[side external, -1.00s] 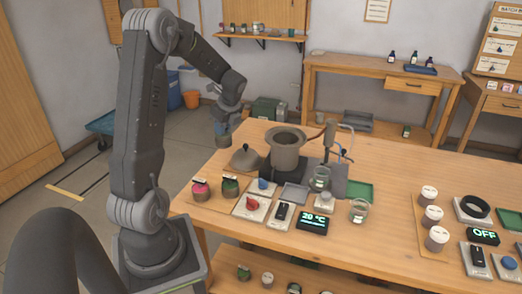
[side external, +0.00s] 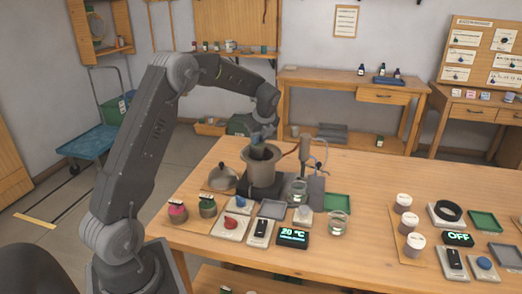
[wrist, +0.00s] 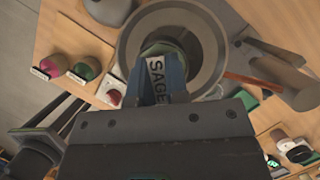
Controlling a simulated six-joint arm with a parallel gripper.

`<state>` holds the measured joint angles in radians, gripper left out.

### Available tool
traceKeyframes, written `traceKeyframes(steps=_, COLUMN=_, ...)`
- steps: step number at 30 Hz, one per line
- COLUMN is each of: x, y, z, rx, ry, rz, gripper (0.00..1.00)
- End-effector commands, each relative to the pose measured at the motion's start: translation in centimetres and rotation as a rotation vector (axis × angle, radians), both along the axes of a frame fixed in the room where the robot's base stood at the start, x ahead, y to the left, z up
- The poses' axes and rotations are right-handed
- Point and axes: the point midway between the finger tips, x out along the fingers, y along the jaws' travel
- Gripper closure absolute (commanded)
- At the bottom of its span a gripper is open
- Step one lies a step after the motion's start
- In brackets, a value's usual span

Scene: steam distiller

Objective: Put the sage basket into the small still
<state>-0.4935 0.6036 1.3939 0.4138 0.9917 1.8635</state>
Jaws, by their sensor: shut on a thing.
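The small still (side external: 263,178) is a grey-brown open pot standing on a dark base on the bench. Its wide rim also shows in the wrist view (wrist: 217,50). My gripper (side external: 262,138) is directly over the pot's mouth, pointing down, and is shut on the sage basket. In the wrist view the basket (wrist: 150,50) shows a greenish round end and a white label reading SAGE, in front of the pot's opening. My gripper (wrist: 160,88) hides much of it. I cannot tell whether the basket's lower end is inside the rim.
A domed lid (side external: 222,178) lies left of the pot. Pink (side external: 177,211) and green (side external: 207,205) jars stand at the near left. A brown upright with tubing (side external: 305,152) rises close right of the pot. Glass jars (side external: 337,225) and a 20 °C display (side external: 292,237) are in front.

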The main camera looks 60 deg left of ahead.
Motion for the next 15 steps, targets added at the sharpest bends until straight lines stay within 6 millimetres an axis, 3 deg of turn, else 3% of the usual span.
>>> traceKeyframes(steps=7, x=0.9, y=-0.6, z=-1.2, rx=0.001, ry=0.002, rz=0.001, gripper=1.0)
traceKeyframes(steps=15, x=0.9, y=-0.5, z=-4.6, rx=0.0, ry=0.001, rz=0.0, gripper=1.0)
